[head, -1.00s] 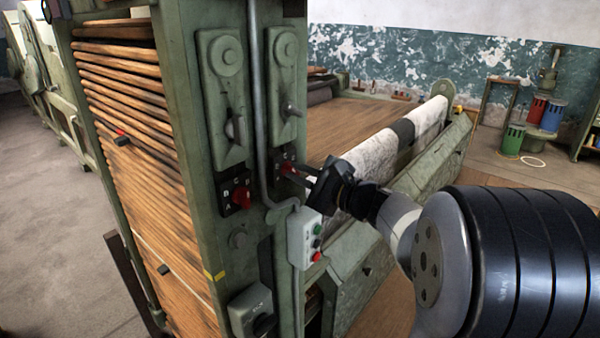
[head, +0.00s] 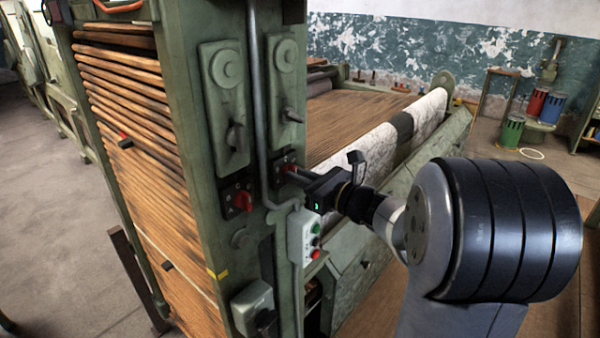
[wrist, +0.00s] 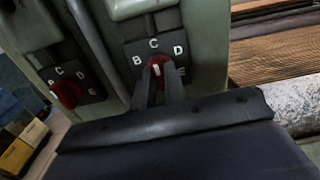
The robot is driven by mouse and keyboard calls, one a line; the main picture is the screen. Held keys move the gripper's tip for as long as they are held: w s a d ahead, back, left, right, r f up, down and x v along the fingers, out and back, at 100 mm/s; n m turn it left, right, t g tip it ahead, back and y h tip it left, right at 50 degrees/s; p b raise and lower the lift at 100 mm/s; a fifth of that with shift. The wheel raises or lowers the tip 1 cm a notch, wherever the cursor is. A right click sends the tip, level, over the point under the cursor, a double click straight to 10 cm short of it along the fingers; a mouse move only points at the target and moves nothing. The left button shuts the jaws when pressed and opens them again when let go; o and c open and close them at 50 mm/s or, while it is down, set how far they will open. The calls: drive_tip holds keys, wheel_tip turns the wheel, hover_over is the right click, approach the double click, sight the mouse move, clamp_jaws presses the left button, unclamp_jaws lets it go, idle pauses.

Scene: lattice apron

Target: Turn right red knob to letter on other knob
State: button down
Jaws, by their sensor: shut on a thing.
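The right red knob (wrist: 156,63) sits on a dark plate lettered B, C, D and E. My gripper (wrist: 158,84) is shut on it, with one finger on each side. Its white mark stands nearly upright in the wrist view, toward the C. In the head view this knob (head: 289,169) is partly covered by my fingers. The other red knob (wrist: 66,94) is on its own lettered plate to the left, and C, D and E are readable there. Its mark cannot be made out. It also shows in the head view (head: 243,201), free of my gripper.
A grey control box (head: 304,236) with green and red buttons hangs just below my gripper. A pipe (head: 260,110) runs down between the two knob plates. Levers (head: 237,138) stand above the knobs. A white roll (head: 362,144) lies behind my wrist.

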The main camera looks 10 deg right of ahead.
idle(0.4)
drive_tip(key=c, duration=1.5)
unclamp_jaws()
drive_tip(key=shift+o, duration=0.2)
drive_tip(key=shift+s, duration=0.1)
drive_tip(key=b+v, duration=0.2)
drive_tip(key=v, duration=0.8)
drive_tip(key=shift+s+d, duration=0.2)
drive_tip(key=shift+s, duration=0.05)
